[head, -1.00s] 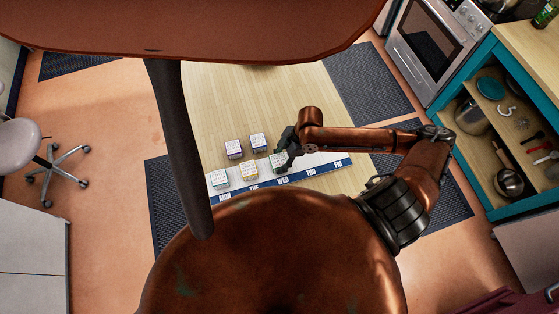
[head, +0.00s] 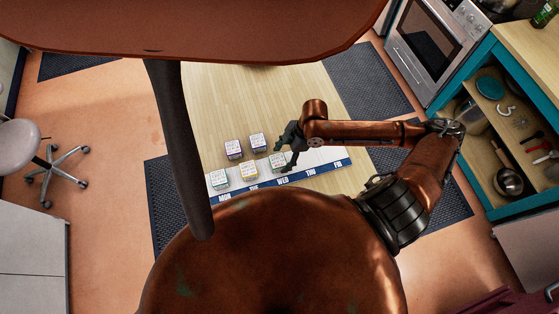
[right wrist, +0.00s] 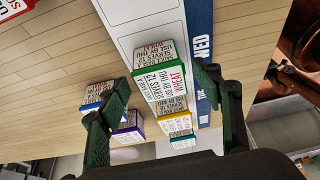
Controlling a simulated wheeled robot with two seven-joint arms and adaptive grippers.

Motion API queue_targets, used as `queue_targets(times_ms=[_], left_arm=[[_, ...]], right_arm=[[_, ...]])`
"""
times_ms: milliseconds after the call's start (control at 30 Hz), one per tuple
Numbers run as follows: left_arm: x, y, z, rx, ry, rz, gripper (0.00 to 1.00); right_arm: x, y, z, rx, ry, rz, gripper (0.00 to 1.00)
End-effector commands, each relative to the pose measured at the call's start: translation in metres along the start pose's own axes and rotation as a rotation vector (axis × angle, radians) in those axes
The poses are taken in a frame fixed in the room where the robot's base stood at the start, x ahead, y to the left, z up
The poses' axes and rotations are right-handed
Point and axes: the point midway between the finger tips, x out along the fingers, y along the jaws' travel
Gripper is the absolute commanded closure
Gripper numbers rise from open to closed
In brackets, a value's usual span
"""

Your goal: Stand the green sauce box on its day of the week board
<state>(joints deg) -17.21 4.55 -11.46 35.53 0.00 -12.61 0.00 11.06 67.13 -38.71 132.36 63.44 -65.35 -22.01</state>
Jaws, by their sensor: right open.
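The green sauce box (head: 277,161) stands on the white board (head: 318,157), behind the WED label on its blue front strip. In the right wrist view the green-edged box (right wrist: 160,74), its label seeming to read WHEAT, is upright beside the WED strip (right wrist: 201,35). My right gripper (head: 288,161) is at the box's right side in the head view. In the right wrist view my right gripper (right wrist: 165,78) has its fingers spread wide on either side of the box, with gaps showing. My left gripper is not in view.
A teal box (head: 219,180) and a yellow box (head: 248,173) stand on the board to the left. A purple box (head: 234,149) and a blue box (head: 258,142) stand behind, on the wooden table (head: 225,100). The THU and FRI areas look empty.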

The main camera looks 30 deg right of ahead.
Motion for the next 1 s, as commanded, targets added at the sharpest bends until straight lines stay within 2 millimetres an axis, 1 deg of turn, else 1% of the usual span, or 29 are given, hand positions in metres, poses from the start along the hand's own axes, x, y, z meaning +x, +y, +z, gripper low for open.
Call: queue_targets(times_ms=[33, 200, 300, 400, 500, 600, 1000], left_arm=[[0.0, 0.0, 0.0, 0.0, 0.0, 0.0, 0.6], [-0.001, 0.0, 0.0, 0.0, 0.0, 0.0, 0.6], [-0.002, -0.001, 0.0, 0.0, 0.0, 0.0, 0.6], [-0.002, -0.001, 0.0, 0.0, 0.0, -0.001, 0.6], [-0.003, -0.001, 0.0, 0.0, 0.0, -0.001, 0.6], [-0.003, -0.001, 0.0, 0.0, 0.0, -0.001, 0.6], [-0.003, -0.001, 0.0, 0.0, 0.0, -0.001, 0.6]], right_arm=[[-0.013, 0.002, 0.001, -0.001, -0.003, 0.004, 0.4], [-0.049, 0.001, 0.001, -0.001, -0.003, 0.003, 0.4], [-0.066, 0.001, 0.001, 0.0, -0.002, 0.002, 0.4], [-0.078, 0.001, 0.0, 0.0, -0.001, 0.001, 0.4], [-0.085, 0.0, 0.0, 0.001, -0.001, 0.0, 0.4], [-0.088, 0.0, 0.0, 0.001, 0.0, 0.0, 0.4], [-0.088, 0.0, 0.0, 0.001, 0.001, 0.0, 0.4]])
